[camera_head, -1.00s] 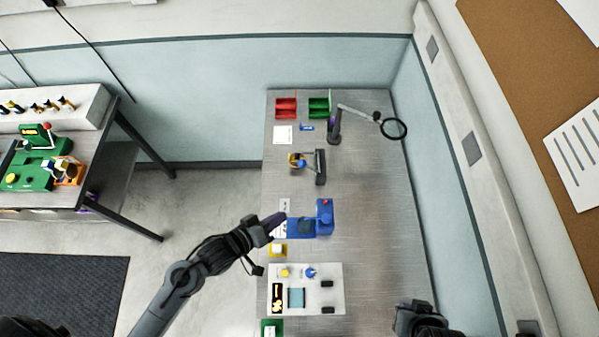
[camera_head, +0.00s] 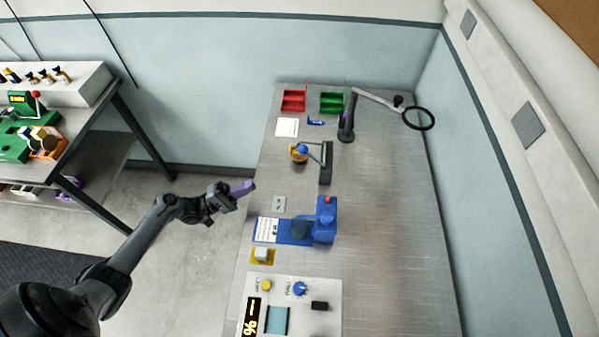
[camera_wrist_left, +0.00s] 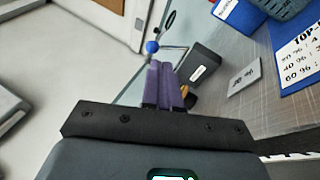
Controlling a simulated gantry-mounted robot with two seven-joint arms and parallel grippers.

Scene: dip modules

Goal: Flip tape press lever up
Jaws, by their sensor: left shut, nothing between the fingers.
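The device that looks like the tape press (camera_head: 326,163) has a dark upright base and a thin lever with a blue knob (camera_head: 301,149). A yellow-orange roll sits at its left. In the left wrist view its grey base (camera_wrist_left: 200,68) and blue knob (camera_wrist_left: 152,47) show beyond my fingers, which partly hide the orange roll. My left gripper (camera_head: 250,186) has purple fingers, shut and empty, over the table's left edge, apart from the press and nearer to me. In the wrist view the fingertips (camera_wrist_left: 165,66) are together. My right gripper is out of view.
A blue machine (camera_head: 299,229) with a red button stands nearer me, right of the gripper. A white panel (camera_head: 332,289) with knobs lies in front. Red (camera_head: 293,101) and green (camera_head: 332,102) bins and a magnifier lamp (camera_head: 347,122) stand behind. The table's right side is clear.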

